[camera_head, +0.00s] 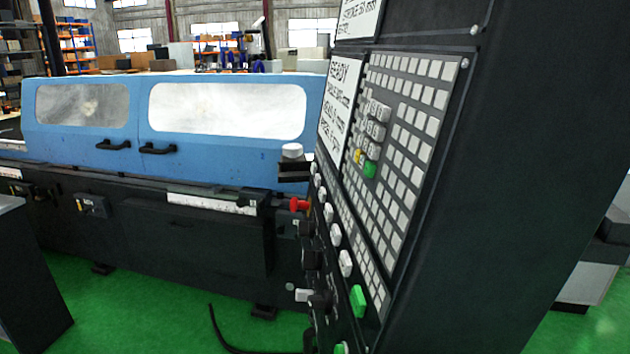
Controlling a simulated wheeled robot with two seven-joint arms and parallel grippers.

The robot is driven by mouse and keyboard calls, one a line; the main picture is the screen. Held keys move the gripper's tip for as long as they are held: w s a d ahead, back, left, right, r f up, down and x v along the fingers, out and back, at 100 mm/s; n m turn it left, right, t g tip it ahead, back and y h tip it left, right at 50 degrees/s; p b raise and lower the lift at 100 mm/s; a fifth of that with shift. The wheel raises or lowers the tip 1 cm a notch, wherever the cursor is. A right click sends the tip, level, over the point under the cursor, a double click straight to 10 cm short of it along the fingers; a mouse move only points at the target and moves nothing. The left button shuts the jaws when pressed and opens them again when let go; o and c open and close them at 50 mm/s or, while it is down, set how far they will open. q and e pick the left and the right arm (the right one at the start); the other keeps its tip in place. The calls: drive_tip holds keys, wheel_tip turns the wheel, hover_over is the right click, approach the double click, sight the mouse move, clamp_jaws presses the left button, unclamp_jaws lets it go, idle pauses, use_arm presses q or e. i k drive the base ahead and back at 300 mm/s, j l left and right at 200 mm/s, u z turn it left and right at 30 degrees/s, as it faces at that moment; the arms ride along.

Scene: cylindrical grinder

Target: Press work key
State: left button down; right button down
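The dark control panel (450,200) of the grinder stands at the right, seen at a steep angle. Its face carries a large field of pale grey keys (405,115). A small raised cluster among them holds a yellow key (359,156) and a green key (370,169). A larger green button (358,300) sits lower on the panel, and part of another green button (340,348) shows at the bottom edge. I cannot read the key markings, so I cannot tell which is the work key. Neither of my grippers is in view.
White round buttons (345,262), dark knobs and a red button (299,204) line the panel's left side. The blue grinder cover (228,150) with two windows and black handles is shut behind. A black cable (216,328) lies on the green floor (150,310).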

sight(318, 180)
drive_tip(key=i+j+z, duration=0.1)
drive_tip(key=z, duration=0.6)
drive_tip(key=i+j+z, duration=0.1)
drive_tip(key=j+z, duration=0.4)
drive_tip(key=j, duration=0.5)
drive_tip(key=k+j+z, duration=0.1)
drive_tip(key=j+z, duration=0.4)
drive_tip(key=j, duration=0.5)
drive_tip(key=k+j, duration=0.1)
drive_tip(key=j, duration=1.3)
drive_tip(key=k+j, duration=0.15)
drive_tip(key=j, duration=0.55)
drive_tip(key=z, duration=0.05)
